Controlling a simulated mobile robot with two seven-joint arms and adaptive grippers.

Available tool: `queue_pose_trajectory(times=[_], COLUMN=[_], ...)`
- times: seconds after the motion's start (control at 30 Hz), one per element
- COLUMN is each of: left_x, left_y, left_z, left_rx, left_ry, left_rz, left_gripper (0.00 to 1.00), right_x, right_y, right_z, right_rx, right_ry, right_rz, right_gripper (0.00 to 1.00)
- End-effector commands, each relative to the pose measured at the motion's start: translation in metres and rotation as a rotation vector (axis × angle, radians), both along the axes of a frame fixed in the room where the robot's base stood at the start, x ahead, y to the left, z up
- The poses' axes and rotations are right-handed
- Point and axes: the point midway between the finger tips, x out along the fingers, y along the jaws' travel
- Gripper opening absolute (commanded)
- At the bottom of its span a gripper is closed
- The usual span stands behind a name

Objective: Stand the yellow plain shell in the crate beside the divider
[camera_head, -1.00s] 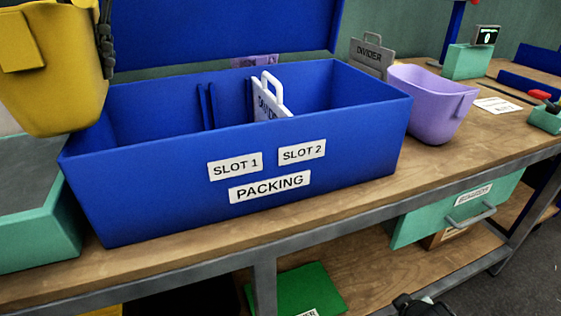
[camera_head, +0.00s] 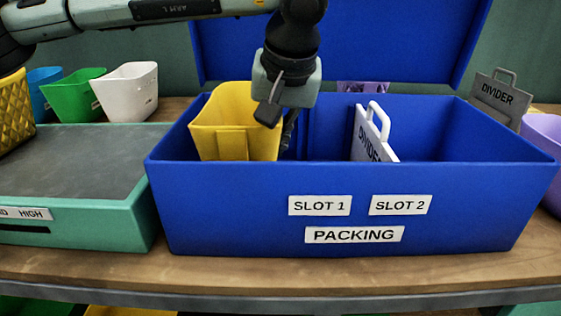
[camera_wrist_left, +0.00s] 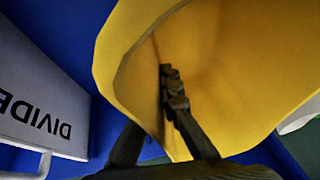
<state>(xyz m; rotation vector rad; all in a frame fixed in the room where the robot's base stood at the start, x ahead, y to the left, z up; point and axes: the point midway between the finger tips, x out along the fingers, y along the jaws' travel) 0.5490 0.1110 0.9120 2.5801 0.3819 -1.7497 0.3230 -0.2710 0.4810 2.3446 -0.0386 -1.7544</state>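The yellow plain shell (camera_head: 232,135) is upright in the left part of the blue crate (camera_head: 350,205), behind the SLOT 1 label. Its lower end is hidden by the crate's front wall, so I cannot tell whether it touches the floor. My left gripper (camera_head: 280,118) is shut on the shell's right rim. In the left wrist view one finger lies inside the yellow wall (camera_wrist_left: 235,70); the other is partly hidden outside it. The white divider (camera_head: 372,135) stands to the right, apart from the shell, and also shows in the left wrist view (camera_wrist_left: 35,95). My right gripper is out of view.
The crate's raised blue lid (camera_head: 400,45) stands behind. A teal stand with a grey top (camera_head: 80,160) is at left, with white (camera_head: 127,92), green (camera_head: 75,97) and blue shells behind. A grey divider (camera_head: 500,97) and purple shell (camera_head: 542,140) are at right. SLOT 2 looks empty.

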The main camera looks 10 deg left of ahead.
Motion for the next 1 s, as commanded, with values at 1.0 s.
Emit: queue_pose_trajectory(times=[1.0], left_x=[0.000], left_y=[0.000], left_z=[-0.039], left_rx=[0.000], left_ry=[0.001], left_rz=[-0.001], left_gripper=[0.26], right_x=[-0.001], right_y=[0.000], right_z=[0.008], right_rx=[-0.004], right_ry=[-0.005], right_rz=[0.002], right_gripper=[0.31])
